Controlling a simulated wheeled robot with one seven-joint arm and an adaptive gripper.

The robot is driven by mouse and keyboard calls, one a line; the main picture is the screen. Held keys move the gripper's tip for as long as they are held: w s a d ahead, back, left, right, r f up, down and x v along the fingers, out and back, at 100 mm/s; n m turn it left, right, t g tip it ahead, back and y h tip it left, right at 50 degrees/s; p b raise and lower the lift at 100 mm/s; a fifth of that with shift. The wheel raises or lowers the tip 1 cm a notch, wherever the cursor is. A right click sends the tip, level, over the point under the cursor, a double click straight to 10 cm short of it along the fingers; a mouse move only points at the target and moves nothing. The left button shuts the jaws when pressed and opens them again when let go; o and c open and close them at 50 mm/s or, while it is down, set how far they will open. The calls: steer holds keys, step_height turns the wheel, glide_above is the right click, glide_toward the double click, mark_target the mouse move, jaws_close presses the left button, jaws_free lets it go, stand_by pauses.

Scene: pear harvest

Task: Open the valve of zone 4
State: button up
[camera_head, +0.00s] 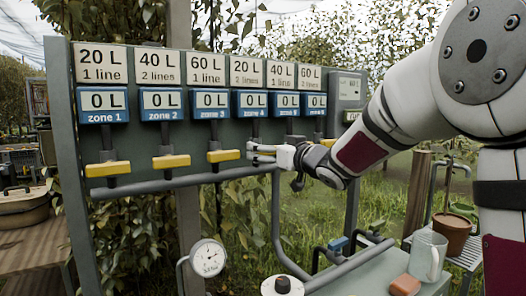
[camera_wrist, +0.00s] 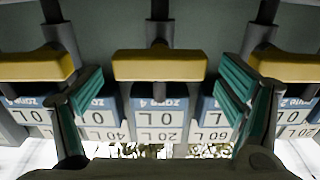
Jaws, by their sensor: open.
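The zone 4 valve has a yellow bar handle (camera_wrist: 160,66), which lies crosswise to its dark pipe in the upside-down wrist view. My gripper (camera_head: 252,152) is in front of the panel below that display and hides the zone 4 handle in the head view. In the wrist view my gripper (camera_wrist: 162,88) is open and empty. Its teal-padded fingers stand to either side of the zone 4 handle; contact cannot be told.
The zone 3 handle (camera_head: 223,156), zone 2 handle (camera_head: 171,162) and zone 1 handle (camera_head: 123,168) lie crosswise to the left. All displays read 0 L. A grey pipe (camera_head: 180,182) runs below.

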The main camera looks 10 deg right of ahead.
steer(key=shift+x, duration=0.95)
steer(key=c, duration=1.2)
steer(key=shift+o, duration=0.2)
